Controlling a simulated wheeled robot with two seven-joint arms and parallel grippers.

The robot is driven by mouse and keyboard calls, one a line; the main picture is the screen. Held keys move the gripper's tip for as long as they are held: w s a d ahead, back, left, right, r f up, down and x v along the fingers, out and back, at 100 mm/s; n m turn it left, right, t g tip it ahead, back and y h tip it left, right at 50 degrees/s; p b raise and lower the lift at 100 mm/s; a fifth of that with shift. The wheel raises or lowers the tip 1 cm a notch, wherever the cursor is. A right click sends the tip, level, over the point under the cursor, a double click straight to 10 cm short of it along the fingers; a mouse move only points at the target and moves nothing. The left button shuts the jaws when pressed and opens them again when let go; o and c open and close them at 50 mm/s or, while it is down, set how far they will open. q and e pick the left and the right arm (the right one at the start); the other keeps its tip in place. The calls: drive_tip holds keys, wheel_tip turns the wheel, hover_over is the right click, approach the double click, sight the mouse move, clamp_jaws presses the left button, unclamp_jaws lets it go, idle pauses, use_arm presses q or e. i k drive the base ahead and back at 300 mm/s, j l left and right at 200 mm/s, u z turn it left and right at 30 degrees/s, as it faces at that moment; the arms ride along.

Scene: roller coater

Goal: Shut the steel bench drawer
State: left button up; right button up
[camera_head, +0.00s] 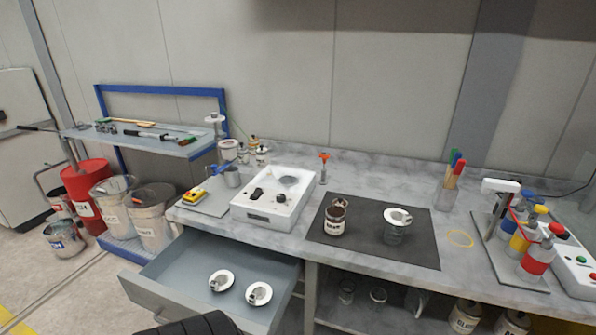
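The steel bench drawer (160,297) stands pulled out at the lower left, below the bench top. Its grey front panel is toward me, and its inside is open to view. Two small white dishes (222,280), each with a small metal piece on it, lie on the drawer floor. A dark ribbed part, which seems to be mine, shows at the bottom edge and covers a bit of the drawer's front right corner. Neither of my grippers can be made out.
The bench top (290,240) holds a white scale (272,200), a dark mat (375,250) with a labelled can (335,218), and bottles at right. Left of the drawer stand a blue-framed cart (160,90), a red drum (84,190) and buckets. Jars sit on the shelf below.

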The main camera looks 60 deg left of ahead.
sight(174, 286)
drive_tip(key=k+l+u, duration=0.1)
drive_tip(key=u, duration=2.65)
drive_tip(key=j, duration=0.1)
